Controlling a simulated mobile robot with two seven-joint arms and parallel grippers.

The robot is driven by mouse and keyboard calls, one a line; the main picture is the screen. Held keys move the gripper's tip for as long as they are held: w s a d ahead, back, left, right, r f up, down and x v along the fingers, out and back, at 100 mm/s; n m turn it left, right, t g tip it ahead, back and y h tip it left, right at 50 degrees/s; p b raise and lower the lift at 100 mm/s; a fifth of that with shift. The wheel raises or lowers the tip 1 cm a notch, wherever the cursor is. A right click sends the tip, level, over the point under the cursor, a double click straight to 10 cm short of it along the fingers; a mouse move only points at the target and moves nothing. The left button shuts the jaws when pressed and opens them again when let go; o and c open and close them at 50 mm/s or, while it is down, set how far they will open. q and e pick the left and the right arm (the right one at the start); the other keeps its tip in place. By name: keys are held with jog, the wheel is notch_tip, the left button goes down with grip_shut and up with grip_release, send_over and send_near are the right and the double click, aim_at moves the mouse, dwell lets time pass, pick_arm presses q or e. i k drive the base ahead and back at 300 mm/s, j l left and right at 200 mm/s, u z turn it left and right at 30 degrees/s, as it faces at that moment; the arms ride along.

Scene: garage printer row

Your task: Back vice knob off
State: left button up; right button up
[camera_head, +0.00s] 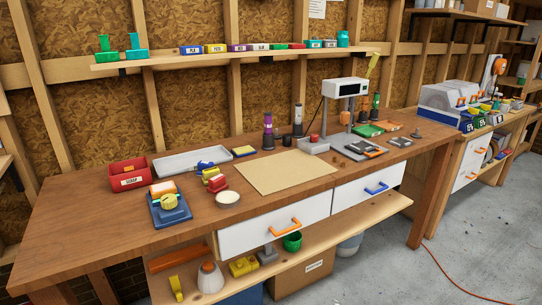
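Neither of my grippers is in view. No part is clearly recognizable as the vice knob at this distance. A small red and yellow device (215,181) stands on the wooden workbench (110,215), left of the tan mat; it may be the vice, but I cannot tell. A blue block (170,214) with orange and yellow parts on top sits near the bench's left front. A small blue item (205,166) lies at the grey tray's right end.
A red bin (128,174), a grey tray (190,160), a round pale disc (228,198) and a tan mat (278,172) share the bench. A printer (345,88) stands at its right. An orange cable (445,268) lies on the floor.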

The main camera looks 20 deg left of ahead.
aim_at(168, 201)
jog(key=u, duration=1.35)
